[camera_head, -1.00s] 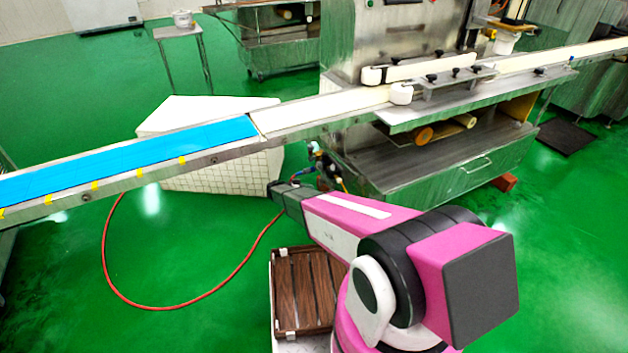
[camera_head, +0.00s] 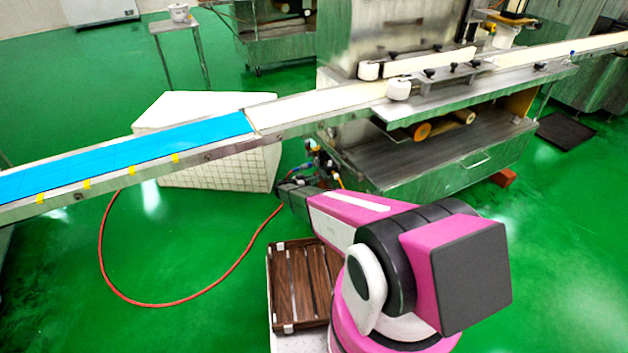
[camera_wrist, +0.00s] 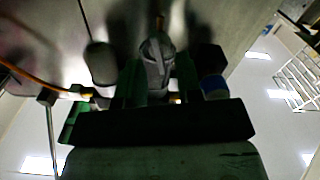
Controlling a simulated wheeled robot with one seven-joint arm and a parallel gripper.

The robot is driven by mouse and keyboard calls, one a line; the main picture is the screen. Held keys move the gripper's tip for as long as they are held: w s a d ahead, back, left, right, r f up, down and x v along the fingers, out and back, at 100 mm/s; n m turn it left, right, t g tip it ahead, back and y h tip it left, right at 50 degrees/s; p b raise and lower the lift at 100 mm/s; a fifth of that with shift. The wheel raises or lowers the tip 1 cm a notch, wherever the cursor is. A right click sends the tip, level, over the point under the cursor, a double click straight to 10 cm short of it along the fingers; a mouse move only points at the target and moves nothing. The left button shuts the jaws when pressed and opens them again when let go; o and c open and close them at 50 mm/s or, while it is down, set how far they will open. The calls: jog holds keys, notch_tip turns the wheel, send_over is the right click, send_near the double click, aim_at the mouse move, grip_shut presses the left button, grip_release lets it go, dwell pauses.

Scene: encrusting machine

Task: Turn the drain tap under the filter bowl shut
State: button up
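My gripper (camera_head: 284,188) reaches in low beside the machine's left front corner, at the cluster of small fittings and hoses (camera_head: 318,160). The filter bowl and its drain tap are too small to make out in the head view. In the dark wrist view my gripper (camera_wrist: 158,88) has its two fingers apart. A grey, ridged, tap-like part (camera_wrist: 156,60) shows between and beyond the fingertips. Whether the fingers touch it is hidden in shadow. A rounded grey bowl-like part (camera_wrist: 101,62) is left of it, and a blue-banded part (camera_wrist: 215,88) is right.
The steel machine (camera_head: 425,150) stands just right of the fittings. A red hose (camera_head: 104,245) loops on the green floor. An orange hose (camera_wrist: 30,78) crosses the wrist view's left.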

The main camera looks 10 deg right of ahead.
jog(key=shift+w+d, duration=0.2)
jog(key=shift+d, duration=0.4)
grip_shut()
jog(key=shift+w+a+f+n, duration=0.1)
jog(key=shift+f+n, duration=0.05)
jog(key=shift+n, duration=3.55)
jog(key=shift+w+f+n, duration=0.1)
jog(key=shift+f+n, duration=0.05)
jog(key=shift+n, duration=3.55)
